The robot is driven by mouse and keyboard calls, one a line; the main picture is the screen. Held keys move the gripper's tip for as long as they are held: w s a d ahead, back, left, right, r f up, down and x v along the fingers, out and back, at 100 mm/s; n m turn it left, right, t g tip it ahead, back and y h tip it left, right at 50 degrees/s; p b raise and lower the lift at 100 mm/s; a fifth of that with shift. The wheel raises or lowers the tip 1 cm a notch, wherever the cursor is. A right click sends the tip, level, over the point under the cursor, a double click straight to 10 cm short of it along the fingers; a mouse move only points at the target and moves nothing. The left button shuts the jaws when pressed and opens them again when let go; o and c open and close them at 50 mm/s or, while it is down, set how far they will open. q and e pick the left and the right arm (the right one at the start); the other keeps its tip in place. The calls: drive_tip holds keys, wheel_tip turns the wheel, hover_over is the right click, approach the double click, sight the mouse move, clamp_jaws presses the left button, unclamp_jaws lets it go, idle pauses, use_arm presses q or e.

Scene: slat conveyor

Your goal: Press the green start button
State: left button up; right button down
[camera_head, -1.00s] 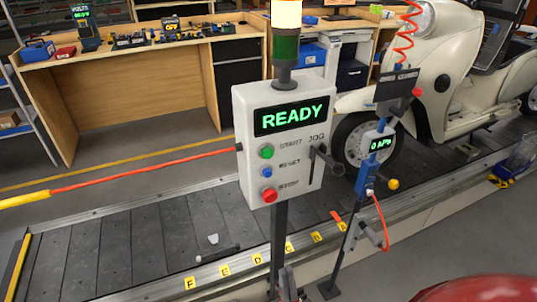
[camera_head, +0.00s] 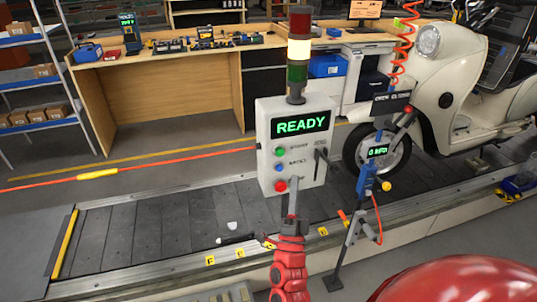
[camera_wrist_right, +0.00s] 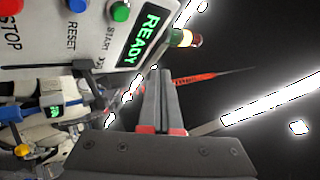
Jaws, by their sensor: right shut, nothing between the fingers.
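The green start button (camera_head: 280,152) is the top one of a column of three on a white control box (camera_head: 268,122). The box display reads READY. My right gripper (camera_head: 292,198) is in front of the lower part of the box, below and slightly right of the green button. In the right wrist view, the green button (camera_wrist_right: 120,11) is up and left of the gripper's fingertips (camera_wrist_right: 158,75), with a gap between. The fingers are together and empty. My left gripper cannot be made out.
A blue reset button (camera_head: 280,165) and a red stop button (camera_head: 280,186) sit below the green one. A tool stand (camera_head: 372,165) and a cream scooter (camera_head: 430,100) are to the right.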

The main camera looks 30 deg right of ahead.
sight(280, 153)
drive_tip(key=shift+w+d+f, duration=0.1)
drive_tip(key=shift+w+f, duration=0.05)
drive_tip(key=shift+w, duration=0.1)
drive_tip(key=shift+w, duration=0.1)
drive_tip(key=w+d+b, duration=0.1)
drive_tip(key=w+d, duration=0.1)
drive_tip(key=w, duration=0.6)
drive_tip(key=shift+w, duration=0.1)
idle(0.4)
idle(1.6)
